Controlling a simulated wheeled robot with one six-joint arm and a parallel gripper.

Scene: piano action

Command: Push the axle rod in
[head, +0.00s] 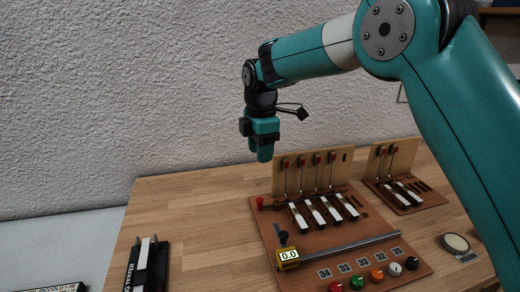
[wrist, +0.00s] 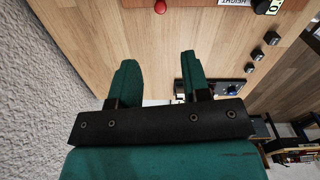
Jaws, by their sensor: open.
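A small red knob (head: 260,202) stands at the left edge of the brown piano-action board (head: 270,228). It looks like the end of the axle rod; the rod's shaft cannot be made out. A red knob (wrist: 160,6) also shows at the top edge of the wrist view. My gripper (head: 264,158) is high above the table, above and behind the knob in the head view, touching nothing. In the wrist view my gripper (wrist: 157,68) has its two green fingers apart, with only wooden tabletop between them.
Several white keys (head: 322,212) stand before an upright wooden panel. A grey rail (head: 350,244) with a yellow display (head: 288,255) reading 0.0 runs along the front. Coloured knobs (head: 377,275) line the front edge. A smaller action (head: 400,190) stands right. Bare table (head: 190,205) lies left.

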